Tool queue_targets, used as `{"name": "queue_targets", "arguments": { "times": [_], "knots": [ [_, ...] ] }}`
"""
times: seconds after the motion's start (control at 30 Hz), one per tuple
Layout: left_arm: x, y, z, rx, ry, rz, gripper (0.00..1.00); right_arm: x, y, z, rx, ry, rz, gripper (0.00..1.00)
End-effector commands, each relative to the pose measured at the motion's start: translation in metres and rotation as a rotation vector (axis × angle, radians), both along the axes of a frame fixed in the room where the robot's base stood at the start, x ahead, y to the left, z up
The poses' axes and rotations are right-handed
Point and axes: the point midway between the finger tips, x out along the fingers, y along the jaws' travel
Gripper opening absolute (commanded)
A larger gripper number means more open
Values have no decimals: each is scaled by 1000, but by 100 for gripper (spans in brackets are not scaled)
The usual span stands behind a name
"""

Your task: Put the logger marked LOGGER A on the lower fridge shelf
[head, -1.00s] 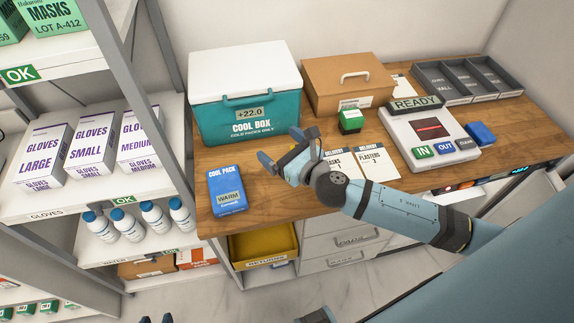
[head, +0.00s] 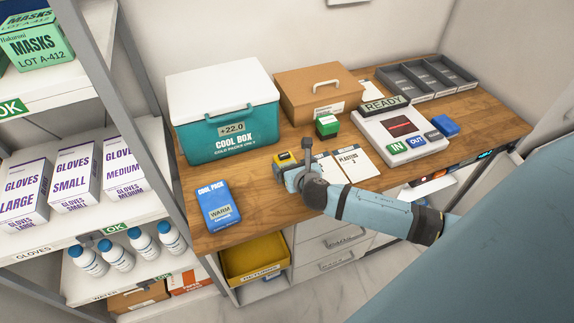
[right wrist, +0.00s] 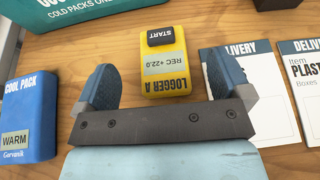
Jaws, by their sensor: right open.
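The yellow logger marked LOGGER A (right wrist: 168,75) lies on the wooden counter, with a dark START button and a REC +22.0 display. In the head view the logger (head: 285,157) shows small, partly hidden by my right gripper. My right gripper (head: 293,160) is open and empty above the counter beside it. In the right wrist view the logger lies ahead, between the lines of the two spread blue fingers of the gripper (right wrist: 163,65). No fridge shelf can be made out. My left gripper is out of view.
A blue cool pack (head: 218,206) lies left of the gripper, and a teal cool box (head: 222,140) stands behind. Delivery cards (head: 357,163) lie to the right, near a green stamp (head: 327,126) and a READY device (head: 400,131). A yellow returns bin (head: 255,260) sits below.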

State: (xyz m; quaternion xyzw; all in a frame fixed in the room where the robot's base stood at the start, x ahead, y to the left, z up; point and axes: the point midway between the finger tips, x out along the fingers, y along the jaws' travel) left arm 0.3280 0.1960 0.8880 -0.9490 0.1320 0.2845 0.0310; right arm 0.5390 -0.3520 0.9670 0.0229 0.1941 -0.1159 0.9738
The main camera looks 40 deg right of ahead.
Motion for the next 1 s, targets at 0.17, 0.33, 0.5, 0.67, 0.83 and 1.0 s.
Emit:
{"name": "queue_targets", "arguments": {
  "times": [0.17,0.33,0.5,0.67,0.83,1.0],
  "knots": [
    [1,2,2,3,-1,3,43,11,-3,-5,1,0,-1,96],
    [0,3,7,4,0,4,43,34,-8,-18,1,0,0,96],
    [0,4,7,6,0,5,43,47,-11,-25,0,0,1,96],
    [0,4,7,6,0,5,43,48,-12,-26,-1,0,1,96],
    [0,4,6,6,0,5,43,48,-12,-26,-1,0,1,73],
    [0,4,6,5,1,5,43,48,-12,-26,-1,0,1,38]
  ]
}}
